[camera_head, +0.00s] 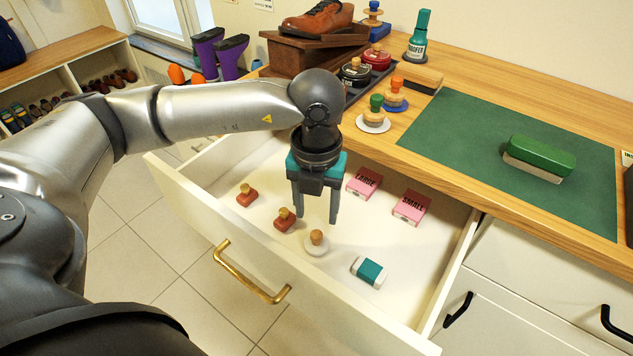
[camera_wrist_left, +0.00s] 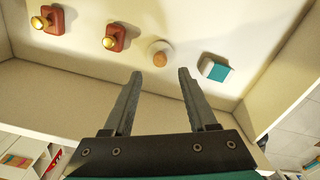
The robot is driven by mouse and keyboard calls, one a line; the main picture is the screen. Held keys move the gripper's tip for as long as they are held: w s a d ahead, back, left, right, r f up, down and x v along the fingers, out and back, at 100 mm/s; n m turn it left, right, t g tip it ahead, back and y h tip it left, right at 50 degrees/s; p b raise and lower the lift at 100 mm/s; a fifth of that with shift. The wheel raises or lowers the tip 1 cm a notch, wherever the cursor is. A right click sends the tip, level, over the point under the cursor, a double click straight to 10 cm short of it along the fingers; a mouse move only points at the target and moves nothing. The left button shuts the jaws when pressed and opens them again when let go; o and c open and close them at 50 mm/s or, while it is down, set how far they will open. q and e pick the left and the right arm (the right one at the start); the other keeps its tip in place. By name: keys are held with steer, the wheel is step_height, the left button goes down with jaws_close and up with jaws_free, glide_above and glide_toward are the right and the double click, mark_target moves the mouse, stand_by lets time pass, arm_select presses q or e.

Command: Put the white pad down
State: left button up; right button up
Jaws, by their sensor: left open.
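The white pad (camera_head: 316,248), a round white disc with a wooden knob, rests on the floor of the open drawer (camera_head: 205,215). It also shows in the left wrist view (camera_wrist_left: 153,47), just beyond the fingertips. My left gripper (camera_head: 317,216) is open and empty above the drawer, over the white pad, with its fingers pointing down. In the left wrist view the two fingers (camera_wrist_left: 160,74) stand apart, with the pad's knob seen ahead of the gap between them. My right gripper does not show.
Two red pads (camera_head: 284,224) with knobs, a white and teal block (camera_head: 369,271) and pink boxes (camera_head: 364,181) lie in the drawer. On the counter are a green mat (camera_head: 470,150), a green brush (camera_head: 541,155) and another knobbed white disc (camera_head: 372,127).

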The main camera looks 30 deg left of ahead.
mark_target(317, 234)
arm_select(q)
steer(key=shift+r+p, duration=0.65)
steer(key=shift+r, duration=1.65)
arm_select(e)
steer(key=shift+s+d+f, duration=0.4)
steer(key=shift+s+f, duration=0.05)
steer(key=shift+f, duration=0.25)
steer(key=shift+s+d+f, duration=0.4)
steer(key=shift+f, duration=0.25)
